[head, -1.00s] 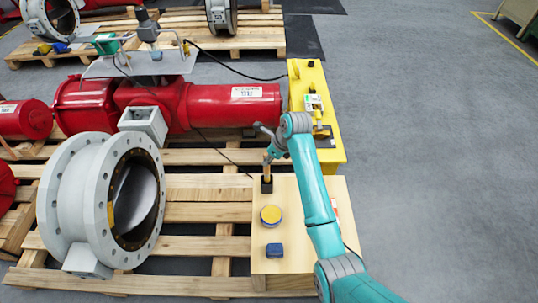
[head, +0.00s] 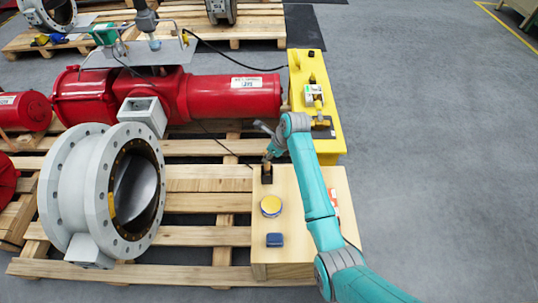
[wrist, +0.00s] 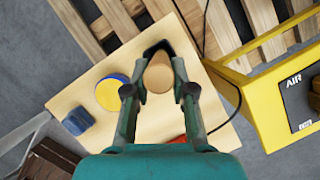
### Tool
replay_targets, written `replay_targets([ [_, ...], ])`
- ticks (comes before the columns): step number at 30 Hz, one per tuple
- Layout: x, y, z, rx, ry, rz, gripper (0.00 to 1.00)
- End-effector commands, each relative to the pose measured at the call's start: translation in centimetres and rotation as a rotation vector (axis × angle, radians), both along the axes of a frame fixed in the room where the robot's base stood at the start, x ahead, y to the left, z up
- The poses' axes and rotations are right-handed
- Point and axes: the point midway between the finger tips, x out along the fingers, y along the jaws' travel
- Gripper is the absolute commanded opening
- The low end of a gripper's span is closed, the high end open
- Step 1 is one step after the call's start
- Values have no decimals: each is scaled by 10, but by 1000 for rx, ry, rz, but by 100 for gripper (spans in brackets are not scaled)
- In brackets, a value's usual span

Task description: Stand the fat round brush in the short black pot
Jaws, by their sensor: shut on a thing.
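The short black pot (head: 266,177) stands near the far left corner of the light wooden table. In the wrist view its dark rim (wrist: 156,47) shows just beyond the brush. My gripper (wrist: 159,89) is shut on the fat round brush (wrist: 158,75), whose round tan end faces the wrist camera. In the head view the brush (head: 267,160) is a small tan upright shape at my gripper, directly above the pot, and its lower end seems to be inside it. The bristles are hidden, and I cannot tell how deep the brush sits.
A round tin with a yellow lid (head: 271,205) and a small blue block (head: 275,240) lie on the wooden table (head: 300,262) in front of the pot. A yellow case (head: 329,148) stands behind. A grey flanged valve (head: 75,190) sits on the pallet at left.

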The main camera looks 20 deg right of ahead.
Motion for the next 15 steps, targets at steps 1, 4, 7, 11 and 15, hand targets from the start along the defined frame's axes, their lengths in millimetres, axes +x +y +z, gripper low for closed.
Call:
replay_targets([
  [1, 0, 0, 0, 0, 0, 0, 0],
  [4, 0, 0, 0, 0, 0, 0, 49],
  [7, 0, 0, 0, 0, 0, 0, 53],
  [11, 0, 0, 0, 0, 0, 0, 53],
  [15, 0, -1, 2, 1, -1, 0, 53],
])
